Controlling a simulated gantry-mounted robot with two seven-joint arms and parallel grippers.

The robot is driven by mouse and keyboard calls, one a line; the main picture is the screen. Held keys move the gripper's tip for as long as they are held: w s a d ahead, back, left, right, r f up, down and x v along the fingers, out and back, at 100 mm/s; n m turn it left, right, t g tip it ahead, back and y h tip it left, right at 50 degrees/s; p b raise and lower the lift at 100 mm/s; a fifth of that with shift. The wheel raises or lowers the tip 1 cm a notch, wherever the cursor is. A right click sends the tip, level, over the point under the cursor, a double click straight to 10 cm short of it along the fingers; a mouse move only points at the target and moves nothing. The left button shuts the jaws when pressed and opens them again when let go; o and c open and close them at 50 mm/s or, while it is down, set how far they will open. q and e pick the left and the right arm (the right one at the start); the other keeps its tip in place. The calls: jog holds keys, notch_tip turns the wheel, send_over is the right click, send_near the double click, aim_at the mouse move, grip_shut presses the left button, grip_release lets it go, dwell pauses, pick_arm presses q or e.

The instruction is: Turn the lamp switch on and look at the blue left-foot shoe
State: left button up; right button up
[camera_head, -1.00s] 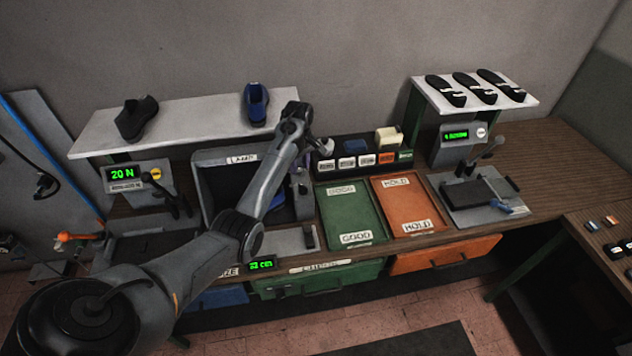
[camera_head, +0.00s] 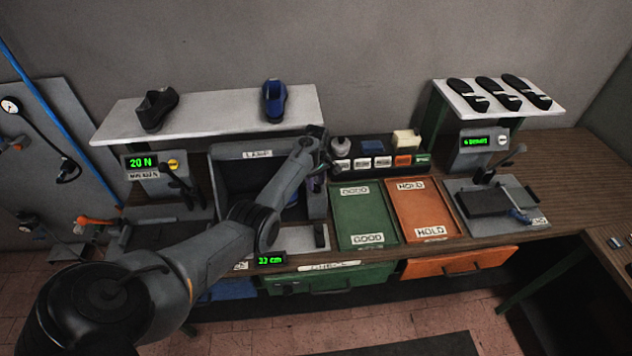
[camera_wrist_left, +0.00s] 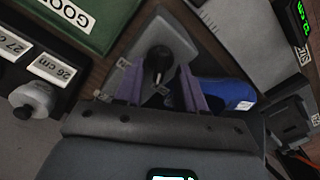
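The lamp box (camera_head: 228,178) stands open-fronted on the bench, its inside dark. A blue shoe (camera_wrist_left: 225,94) shows in the left wrist view beside my fingers; the arm partly hides a blue patch inside the box in the head view. Another blue shoe (camera_head: 273,102) stands on the shelf. The lamp switch, a black knob (camera_wrist_left: 158,62) on a grey plate, lies between the fingers of my left gripper (camera_wrist_left: 160,80). The fingers are apart, with a gap visible beside the knob. In the head view my left gripper (camera_head: 317,183) is at the box's right side. My right gripper is out of view.
A black shoe (camera_head: 156,108) stands on the shelf (camera_head: 215,117). Right of the box lie a green GOOD tray (camera_head: 362,213) and an orange HOLD tray (camera_head: 421,209). A press (camera_head: 487,205) stands further right.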

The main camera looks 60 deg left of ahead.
pick_arm(q)
jog(key=shift+f, duration=0.2)
grip_shut()
